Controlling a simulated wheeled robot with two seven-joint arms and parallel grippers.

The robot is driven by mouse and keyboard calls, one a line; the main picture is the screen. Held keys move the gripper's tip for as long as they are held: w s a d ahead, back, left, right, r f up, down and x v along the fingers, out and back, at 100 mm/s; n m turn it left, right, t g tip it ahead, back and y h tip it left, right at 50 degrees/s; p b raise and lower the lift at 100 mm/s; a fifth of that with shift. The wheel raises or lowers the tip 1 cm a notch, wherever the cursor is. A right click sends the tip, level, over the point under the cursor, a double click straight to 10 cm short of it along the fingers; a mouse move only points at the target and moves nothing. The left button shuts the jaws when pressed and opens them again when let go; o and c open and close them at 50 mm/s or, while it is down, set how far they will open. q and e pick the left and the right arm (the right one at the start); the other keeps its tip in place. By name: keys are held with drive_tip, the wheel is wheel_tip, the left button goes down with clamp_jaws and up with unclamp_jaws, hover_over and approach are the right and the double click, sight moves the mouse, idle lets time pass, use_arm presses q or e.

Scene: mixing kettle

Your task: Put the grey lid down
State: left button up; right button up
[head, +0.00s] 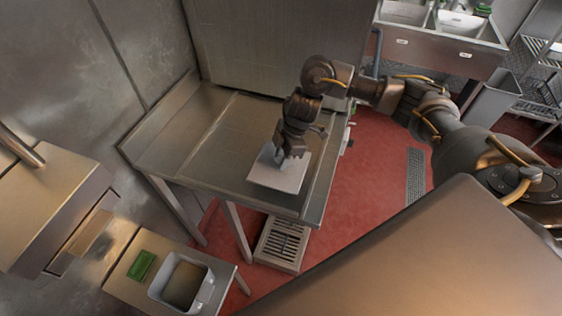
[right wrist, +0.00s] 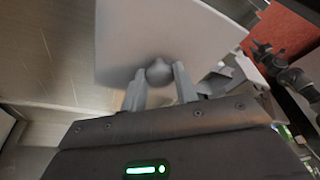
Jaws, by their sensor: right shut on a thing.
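The grey lid (head: 279,173) is a flat, square, pale plate, over the front right part of the steel table (head: 182,140) in the head view. My right gripper (head: 281,158) comes down on it from above. In the right wrist view the lid (right wrist: 160,38) fills the top middle, and its round knob (right wrist: 159,71) sits between the two fingers of the right gripper (right wrist: 158,84), which are shut on it. I cannot tell whether the lid touches the table top. My left gripper is not in view.
The table's left and back parts are clear. A low side table at bottom left holds a grey tub (head: 181,284) and a green item (head: 142,265). A grated step (head: 281,243) stands on the red floor. Sinks (head: 440,22) are at the back right.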

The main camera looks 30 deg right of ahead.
drive_tip(key=shift+w+d+f, duration=0.2)
drive_tip(key=shift+w+f, duration=0.3)
drive_tip(key=shift+f, duration=0.25)
wheel_tip(320, 180, down, 2)
drive_tip(key=shift+f, duration=0.1)
drive_tip(key=shift+w+d+f, duration=0.1)
drive_tip(key=shift+w+f, duration=0.05)
drive_tip(key=shift+f, duration=0.35)
drive_tip(key=shift+f, duration=0.15)
drive_tip(key=o, duration=1)
drive_tip(key=shift+c, duration=0.2)
